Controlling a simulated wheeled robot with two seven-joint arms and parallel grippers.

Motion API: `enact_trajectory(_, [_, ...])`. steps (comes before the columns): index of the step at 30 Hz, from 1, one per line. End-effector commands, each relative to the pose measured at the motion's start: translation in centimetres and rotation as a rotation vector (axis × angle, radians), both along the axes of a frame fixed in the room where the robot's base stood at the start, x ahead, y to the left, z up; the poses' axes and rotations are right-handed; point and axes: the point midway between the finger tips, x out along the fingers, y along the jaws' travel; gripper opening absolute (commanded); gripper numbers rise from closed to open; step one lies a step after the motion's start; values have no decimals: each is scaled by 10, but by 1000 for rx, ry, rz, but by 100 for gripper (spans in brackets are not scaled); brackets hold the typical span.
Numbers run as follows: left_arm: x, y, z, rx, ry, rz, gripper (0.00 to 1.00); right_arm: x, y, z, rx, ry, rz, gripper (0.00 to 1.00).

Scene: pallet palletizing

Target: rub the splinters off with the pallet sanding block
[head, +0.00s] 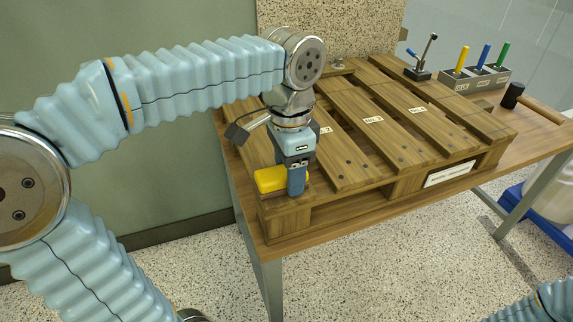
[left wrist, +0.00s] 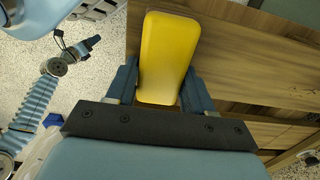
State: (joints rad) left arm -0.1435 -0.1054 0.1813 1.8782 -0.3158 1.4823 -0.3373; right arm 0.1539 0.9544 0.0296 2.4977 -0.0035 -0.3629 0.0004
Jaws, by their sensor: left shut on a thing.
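The yellow sanding block (head: 270,179) is at the near left corner of the wooden pallet (head: 347,184), over its left end board. My left gripper (head: 297,190) points down there and is shut on the block. In the left wrist view the yellow block (left wrist: 166,55) sits between the two blue fingers (left wrist: 160,90). Whether the block's underside touches the board cannot be told. No splinters can be made out.
The pallet lies on a wooden table (head: 532,142). A grey holder (head: 482,80) with yellow, blue and green markers, a mallet (head: 513,95) and a small lever tool (head: 418,73) stand at the back right. Pale labels mark several boards. A board (head: 325,28) rises behind.

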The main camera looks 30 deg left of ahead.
Motion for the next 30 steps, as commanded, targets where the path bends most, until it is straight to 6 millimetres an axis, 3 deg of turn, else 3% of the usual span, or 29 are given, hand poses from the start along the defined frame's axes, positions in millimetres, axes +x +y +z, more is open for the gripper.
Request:
enact_trajectory(7, [-1, -1, 0, 0, 11, -2, 18, 0, 0, 1, 0, 0, 0, 43])
enact_trajectory(14, [0, -1, 26, -1, 7, -2, 18, 0, 0, 16, 0, 0, 0, 43])
enact_trajectory(24, [0, -1, 61, -2, 4, -2, 18, 0, 0, 12, 0, 0, 0, 43])
enact_trajectory(30, [0, 0, 69, -1, 5, -1, 18, 0, 0, 12, 0, 0, 0, 43])
